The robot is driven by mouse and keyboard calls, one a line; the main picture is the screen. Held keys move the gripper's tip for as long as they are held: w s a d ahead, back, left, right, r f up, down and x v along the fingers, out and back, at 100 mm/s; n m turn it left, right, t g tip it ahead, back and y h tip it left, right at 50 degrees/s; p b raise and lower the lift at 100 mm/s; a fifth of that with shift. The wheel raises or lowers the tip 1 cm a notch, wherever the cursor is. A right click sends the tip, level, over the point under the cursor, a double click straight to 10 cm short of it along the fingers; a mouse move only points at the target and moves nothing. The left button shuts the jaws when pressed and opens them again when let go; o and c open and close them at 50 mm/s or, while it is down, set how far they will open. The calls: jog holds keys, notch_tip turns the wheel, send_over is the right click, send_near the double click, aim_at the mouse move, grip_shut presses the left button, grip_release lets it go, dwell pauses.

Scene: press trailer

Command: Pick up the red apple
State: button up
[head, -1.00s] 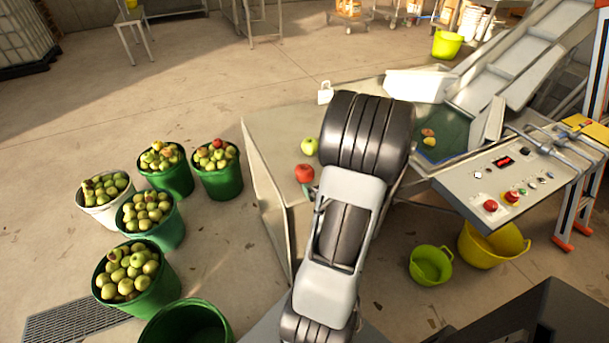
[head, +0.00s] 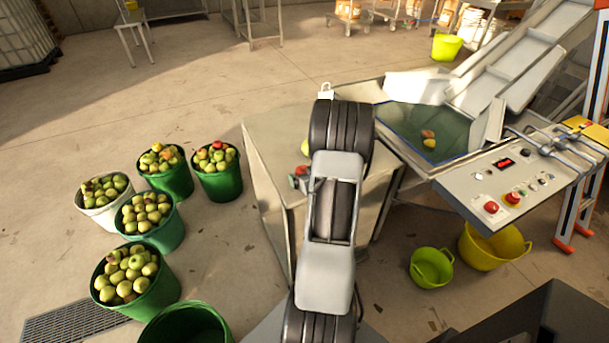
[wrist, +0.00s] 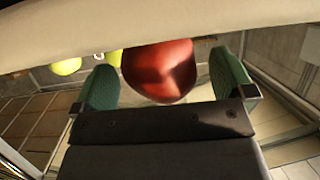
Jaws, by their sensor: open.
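The red apple (wrist: 160,72) sits between the two green-padded fingers of my gripper (wrist: 170,85) in the wrist view. The fingers are open, with a gap showing on each side of the apple. In the head view only a small part of the red apple (head: 301,170) shows on the metal table (head: 270,135), beside my arm. Yellow-green fruit (wrist: 66,66) also shows at the upper left of the wrist view.
Several buckets of apples, such as a green one (head: 220,182), stand on the floor at left. A basin (head: 455,130) with fruit and a control panel (head: 500,185) lie to the right. Yellow-green tubs (head: 431,267) stand below the panel.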

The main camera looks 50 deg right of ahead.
jog(key=shift+w+d+f, duration=0.25)
jog(key=shift+w, duration=0.4)
jog(key=c, duration=1)
jog(key=shift+r, duration=0.1)
